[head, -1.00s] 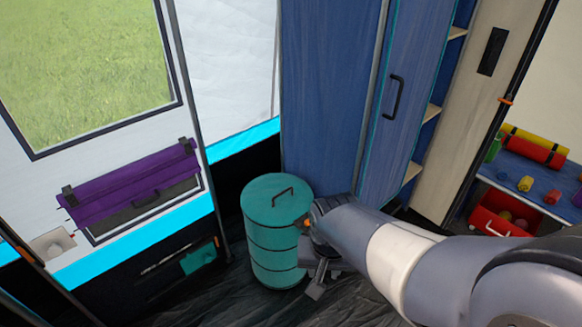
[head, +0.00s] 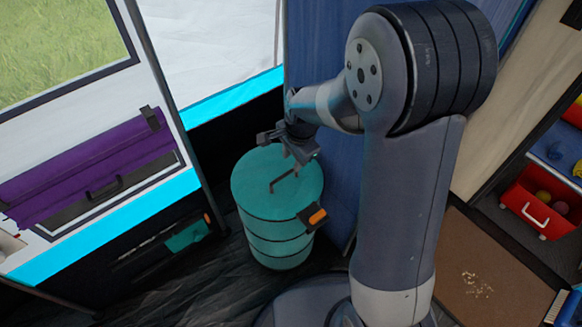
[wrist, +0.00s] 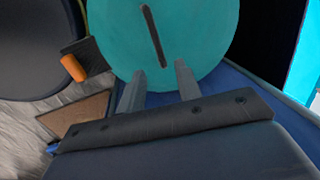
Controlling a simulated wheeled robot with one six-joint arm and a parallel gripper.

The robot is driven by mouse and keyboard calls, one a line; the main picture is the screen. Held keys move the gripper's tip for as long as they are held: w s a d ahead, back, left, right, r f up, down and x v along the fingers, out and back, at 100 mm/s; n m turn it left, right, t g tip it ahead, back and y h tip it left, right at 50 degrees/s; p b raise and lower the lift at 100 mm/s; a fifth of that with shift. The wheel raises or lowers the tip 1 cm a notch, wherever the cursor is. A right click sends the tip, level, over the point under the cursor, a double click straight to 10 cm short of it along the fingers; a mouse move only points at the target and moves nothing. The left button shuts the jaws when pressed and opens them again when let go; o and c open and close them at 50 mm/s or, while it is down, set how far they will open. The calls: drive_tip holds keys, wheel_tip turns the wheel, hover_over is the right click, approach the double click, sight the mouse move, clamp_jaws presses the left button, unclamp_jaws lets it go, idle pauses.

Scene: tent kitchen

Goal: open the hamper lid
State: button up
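The hamper (head: 272,232) is a teal banded cylinder standing on the floor. Its round teal lid (head: 255,170) lies flat on top and looks shut, with a thin dark bar handle (head: 285,182) across it. A black latch with an orange tip (head: 316,217) sits at the front right of the rim; it also shows in the wrist view (wrist: 74,68). My gripper (head: 292,158) is above the back part of the lid, pointing down. In the wrist view my gripper (wrist: 158,84) has its two fingers apart with nothing between them; the lid handle (wrist: 153,37) lies just beyond the fingertips.
A blue cabinet (head: 331,160) stands right behind the hamper. A tent wall with a purple rolled flap (head: 85,170) is on the left. A red bin (head: 538,200) and a brown mat (head: 478,275) are on the right. Dark floor in front of the hamper is clear.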

sight(289, 172)
drive_tip(key=f, duration=0.2)
drive_tip(key=f+b, duration=0.1)
drive_tip(key=w+f, duration=0.1)
drive_tip(key=f, duration=0.1)
drive_tip(key=shift+a+f, duration=0.3)
drive_tip(key=shift+f, duration=0.05)
drive_tip(key=shift+c, duration=0.4)
clamp_jaws()
